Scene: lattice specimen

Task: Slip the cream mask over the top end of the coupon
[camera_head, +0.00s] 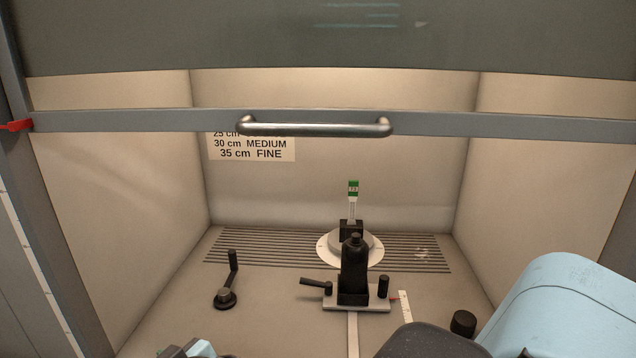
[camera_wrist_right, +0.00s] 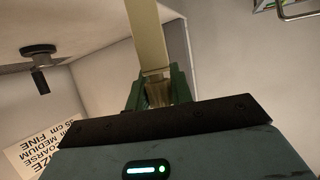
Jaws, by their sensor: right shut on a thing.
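The coupon (camera_head: 351,211) stands upright in a black clamp on a round white turntable in the head view. Its top end is green with a small pale label. My right gripper (camera_wrist_right: 157,88) shows in the right wrist view, its green fingers shut on the cream mask (camera_wrist_right: 150,42), a long cream strip reaching to the top edge of that view. Its lower end is partly hidden between the fingers. The coupon cannot be made out in the wrist view. Part of my left gripper (camera_head: 190,349) shows at the bottom edge of the head view; its fingertips are too cut off to judge.
A black bottle-shaped tool (camera_head: 353,265) stands on a carriage (camera_head: 372,303) in front of the turntable (camera_head: 325,248). A black crank (camera_head: 228,290) is at the left. A raised sash with a metal handle (camera_head: 315,128) crosses above the booth opening. A black knob (camera_head: 463,323) is at the right.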

